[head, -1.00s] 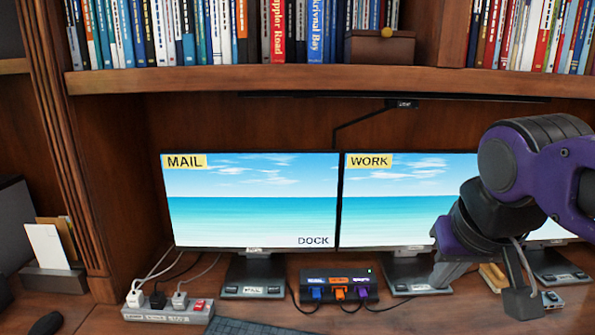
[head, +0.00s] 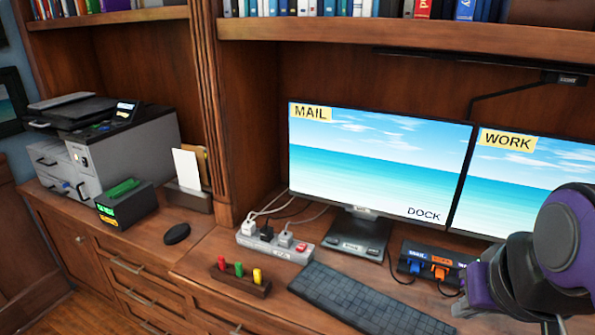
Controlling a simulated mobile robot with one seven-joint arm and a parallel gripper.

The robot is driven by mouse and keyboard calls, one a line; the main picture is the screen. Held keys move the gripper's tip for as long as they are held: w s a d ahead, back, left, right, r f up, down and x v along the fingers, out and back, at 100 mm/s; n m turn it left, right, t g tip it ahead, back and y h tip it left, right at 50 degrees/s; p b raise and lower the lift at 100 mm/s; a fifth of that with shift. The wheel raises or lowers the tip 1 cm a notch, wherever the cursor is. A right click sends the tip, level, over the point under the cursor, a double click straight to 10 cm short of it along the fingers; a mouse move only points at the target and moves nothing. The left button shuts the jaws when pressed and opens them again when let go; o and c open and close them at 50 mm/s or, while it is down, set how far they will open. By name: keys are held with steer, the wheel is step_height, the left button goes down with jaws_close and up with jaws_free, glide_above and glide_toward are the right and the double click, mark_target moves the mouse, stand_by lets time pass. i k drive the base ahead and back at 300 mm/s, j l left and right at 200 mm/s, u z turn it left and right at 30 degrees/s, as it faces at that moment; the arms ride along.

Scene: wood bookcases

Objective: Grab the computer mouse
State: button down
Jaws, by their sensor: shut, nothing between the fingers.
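The computer mouse (head: 177,234) is a small black oval on the wooden counter, left of the desk's centre. It lies between the black box with the green top and the power strip, and nothing touches it. My gripper (head: 468,308) is at the lower right, over the desk by the keyboard's right end, far to the right of the mouse. Its fingers are shut and empty, partly hidden by my purple and black wrist.
A keyboard (head: 365,300), a wooden block with coloured pegs (head: 240,279) and a power strip (head: 274,243) lie between gripper and mouse. A dock (head: 430,264) and monitors (head: 375,160) stand behind. A black box (head: 127,206), letter holder (head: 188,195) and printer (head: 105,140) are left.

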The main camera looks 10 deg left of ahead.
mark_target(177, 232)
steer(key=l+u, duration=0.1)
steer(key=u, duration=1.5)
steer(key=i+j, duration=0.1)
steer(key=j, duration=0.4)
steer(key=i+j, duration=0.2)
steer(key=j, duration=0.2)
steer(key=i+j+z, duration=0.15)
steer(key=j, duration=0.2)
steer(key=i+j+z, duration=0.1)
steer(key=i+j, duration=0.5)
steer(key=j, duration=0.15)
